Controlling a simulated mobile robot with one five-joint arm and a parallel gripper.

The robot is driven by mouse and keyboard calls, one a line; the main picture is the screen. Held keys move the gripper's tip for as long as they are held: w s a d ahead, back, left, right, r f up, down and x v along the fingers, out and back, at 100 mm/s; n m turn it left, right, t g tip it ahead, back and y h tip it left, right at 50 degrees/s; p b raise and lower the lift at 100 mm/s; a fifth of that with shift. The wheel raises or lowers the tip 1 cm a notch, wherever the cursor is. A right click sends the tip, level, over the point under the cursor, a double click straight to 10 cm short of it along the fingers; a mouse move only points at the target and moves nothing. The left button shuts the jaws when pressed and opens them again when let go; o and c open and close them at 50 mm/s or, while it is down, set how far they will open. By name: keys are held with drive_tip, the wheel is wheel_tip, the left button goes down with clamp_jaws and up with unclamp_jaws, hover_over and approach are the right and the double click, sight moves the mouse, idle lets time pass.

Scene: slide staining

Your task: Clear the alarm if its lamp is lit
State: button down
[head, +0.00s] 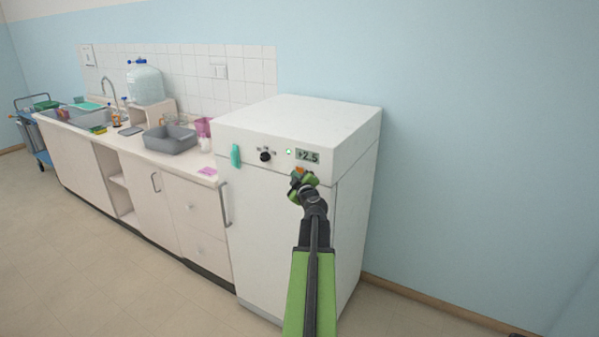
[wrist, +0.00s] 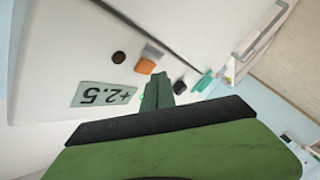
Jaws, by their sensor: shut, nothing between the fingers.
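A white fridge-like cabinet (head: 275,235) carries a front panel with a "+2.5" display (head: 307,156), which appears upside down in the wrist view (wrist: 104,95). A small pale-green light (head: 289,152) sits left of the display. In the wrist view, a round dark-brown spot (wrist: 118,57), perhaps the alarm lamp, shows no glow. Beside it is an orange button (wrist: 145,66) with a grey label (wrist: 152,52). My gripper (head: 301,178) is shut and empty in front of the panel, close to the orange button. It hides part of the panel; I cannot tell whether it touches.
A black knob (head: 265,156) and a teal piece (head: 235,155) are on the panel's left. A counter (head: 150,153) with a grey basin (head: 170,139), sink and water bottle (head: 145,85) runs left. The floor (head: 75,245) in front is clear.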

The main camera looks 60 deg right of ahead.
drive_tip(key=shift+a, duration=0.1)
drive_tip(key=a, duration=0.5)
idle(0.8)
